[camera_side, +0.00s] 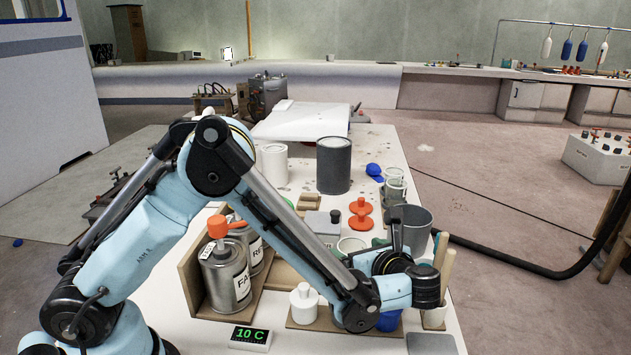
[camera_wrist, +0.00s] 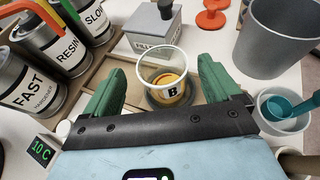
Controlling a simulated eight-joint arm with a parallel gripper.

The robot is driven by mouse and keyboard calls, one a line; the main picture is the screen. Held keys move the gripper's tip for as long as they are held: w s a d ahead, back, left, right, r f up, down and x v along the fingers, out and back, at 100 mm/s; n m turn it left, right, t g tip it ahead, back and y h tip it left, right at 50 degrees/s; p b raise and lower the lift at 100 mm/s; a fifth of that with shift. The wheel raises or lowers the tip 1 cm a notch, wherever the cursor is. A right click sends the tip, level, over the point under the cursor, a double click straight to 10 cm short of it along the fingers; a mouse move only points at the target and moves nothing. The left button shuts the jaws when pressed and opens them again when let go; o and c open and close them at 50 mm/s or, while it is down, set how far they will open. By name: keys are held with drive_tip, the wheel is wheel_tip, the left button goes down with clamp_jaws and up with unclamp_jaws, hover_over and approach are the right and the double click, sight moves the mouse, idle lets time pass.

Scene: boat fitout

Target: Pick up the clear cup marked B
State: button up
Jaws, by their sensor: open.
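The clear cup marked B (camera_wrist: 172,91) is in the middle of the wrist view, with a pale round rim and amber colour low down around its black B. It seems to stand on a dark round base. My gripper (camera_wrist: 162,66) is open, with one green finger left of the cup and one right of it. Neither finger visibly presses on the cup. In the side view a pale cup rim (camera_side: 351,244) shows beside my wrist, and its lower part is hidden by my arm.
Tins marked FAST (camera_wrist: 32,92), RESIN (camera_wrist: 62,48) and SLOW stand at left. A grey box (camera_wrist: 155,38) is behind the cup. A large grey bucket (camera_wrist: 279,45) and a white cup (camera_wrist: 283,122) holding a teal tool stand close at right.

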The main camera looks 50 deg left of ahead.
drive_tip(key=shift+x, duration=2.65)
drive_tip(key=shift+w, duration=0.1)
drive_tip(key=c, duration=1.1)
